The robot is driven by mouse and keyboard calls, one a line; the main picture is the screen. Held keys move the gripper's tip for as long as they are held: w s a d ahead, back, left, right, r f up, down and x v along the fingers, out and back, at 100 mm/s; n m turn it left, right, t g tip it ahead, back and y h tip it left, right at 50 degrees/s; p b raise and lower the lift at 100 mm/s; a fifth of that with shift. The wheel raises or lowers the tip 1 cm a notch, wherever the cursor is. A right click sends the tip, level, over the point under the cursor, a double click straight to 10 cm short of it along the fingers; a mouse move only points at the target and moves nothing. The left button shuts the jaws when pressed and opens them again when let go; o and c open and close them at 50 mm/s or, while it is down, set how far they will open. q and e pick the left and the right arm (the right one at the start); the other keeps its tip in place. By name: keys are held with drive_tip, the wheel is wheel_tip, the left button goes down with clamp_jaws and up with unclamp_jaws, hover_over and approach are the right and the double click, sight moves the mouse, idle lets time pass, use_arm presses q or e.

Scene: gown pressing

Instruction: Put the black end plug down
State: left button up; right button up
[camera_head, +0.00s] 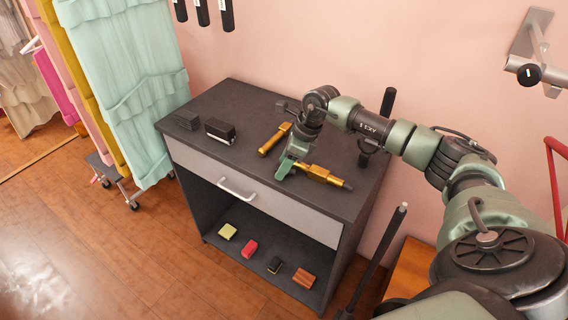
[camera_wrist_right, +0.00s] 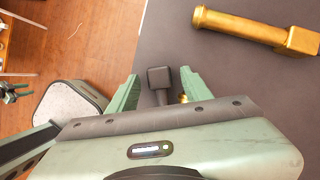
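The black end plug (camera_wrist_right: 160,78), a small dark block on a thin stem, shows between my right gripper's fingers in the wrist view. My right gripper (camera_head: 284,170) is low over the front part of the dark cabinet top (camera_head: 235,100). In the wrist view its two green fingers (camera_wrist_right: 160,84) stand apart, one on each side of the plug, with a visible gap on both sides. Whether the plug touches the top I cannot tell. In the head view the plug is hidden by the gripper. My left gripper is not in view.
A gold tool (camera_head: 273,140) lies behind the gripper and also shows in the wrist view (camera_wrist_right: 245,27). A second gold piece with a dark tip (camera_head: 322,174) is right beside the gripper. Dark blocks (camera_head: 220,130) lie to the left. Small coloured blocks (camera_head: 249,248) are on the lower shelf.

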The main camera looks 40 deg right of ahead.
drive_tip(key=shift+r, duration=0.25)
drive_tip(key=shift+d+r, duration=0.15)
drive_tip(key=shift+r, duration=0.1)
drive_tip(key=b+v, duration=0.2)
drive_tip(key=v, duration=0.9)
drive_tip(key=shift+r, duration=0.15)
